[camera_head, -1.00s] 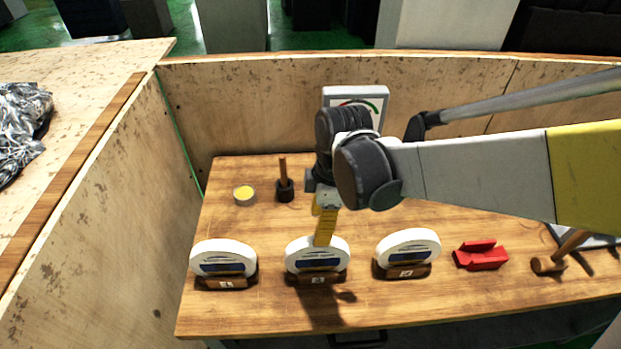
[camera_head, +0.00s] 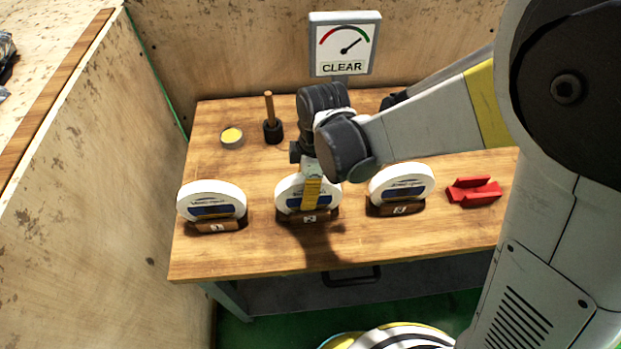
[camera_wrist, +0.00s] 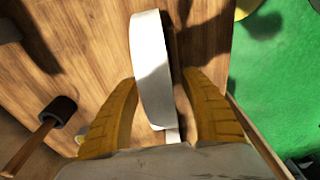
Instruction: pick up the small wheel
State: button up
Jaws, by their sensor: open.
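Three white wheels with blue labels stand upright in wooden holders along the table's front: wheel 1 (camera_head: 212,200), wheel 2 (camera_head: 288,197) and wheel 3 (camera_head: 402,184). They look close in size, so I cannot tell for sure which is the small one. My gripper (camera_head: 311,195) points down at wheel 2, a yellow finger covering part of its front. In the wrist view, the open yellow fingers (camera_wrist: 160,82) are on either side of the white wheel (camera_wrist: 149,45), seen edge-on. Gaps show beside it; no firm contact is visible. The fingertips' depth is unclear.
A gauge sign reading CLEAR (camera_head: 343,47) stands behind. A yellow-topped round tin (camera_head: 232,138) and a dark-headed wooden-handled tool (camera_head: 272,125) are at back left. A red block (camera_head: 473,191) lies right of wheel 3. Wooden walls (camera_head: 90,180) bound the left and back.

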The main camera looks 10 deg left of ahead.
grip_shut()
